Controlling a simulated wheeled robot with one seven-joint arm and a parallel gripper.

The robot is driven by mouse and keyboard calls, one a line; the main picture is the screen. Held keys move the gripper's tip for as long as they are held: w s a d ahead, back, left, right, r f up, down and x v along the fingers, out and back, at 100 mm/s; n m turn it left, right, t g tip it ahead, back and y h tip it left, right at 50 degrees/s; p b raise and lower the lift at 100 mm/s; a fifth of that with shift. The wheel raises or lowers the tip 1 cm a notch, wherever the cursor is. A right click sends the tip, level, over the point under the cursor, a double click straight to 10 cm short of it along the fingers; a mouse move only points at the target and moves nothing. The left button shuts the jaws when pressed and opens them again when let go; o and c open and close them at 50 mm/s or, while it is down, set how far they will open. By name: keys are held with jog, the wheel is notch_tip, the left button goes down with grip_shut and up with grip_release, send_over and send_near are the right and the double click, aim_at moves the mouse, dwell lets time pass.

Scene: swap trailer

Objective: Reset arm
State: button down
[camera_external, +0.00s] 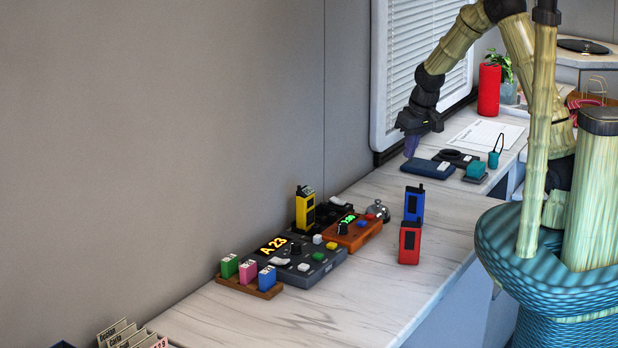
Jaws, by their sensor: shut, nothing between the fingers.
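My arm reaches in from the right, over the back part of the counter (375,300). My gripper (411,146) points down in front of the window blind, above the counter's wall side. It is shut and holds nothing. Its fingers look translucent purple and small in this view. A dark blue flat case (428,168) lies on the counter just right of and below the fingertips. A blue radio (413,204) and a red radio (409,243) stand upright nearer the camera, apart from the gripper. A yellow radio (305,210) stands upright by the wall.
A dark console (298,258), an orange device (352,232), a silver bell (378,210) and a wooden rack (247,285) with coloured blocks line the wall side. A red cylinder (489,90) and plant stand at the back.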

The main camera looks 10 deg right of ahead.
jog(key=s+d+r+m, duration=0.2)
jog(key=s+d, duration=0.5)
jog(key=d, duration=0.3)
jog(key=s+d+r+m+h+p, duration=0.1)
jog(key=s+d+r+m, duration=0.1)
jog(key=s+d, duration=0.5)
jog(key=d, duration=0.3)
jog(key=shift+s+d+m+g, duration=0.2)
jog(key=shift+s+m+g, duration=0.1)
dwell(1.6)
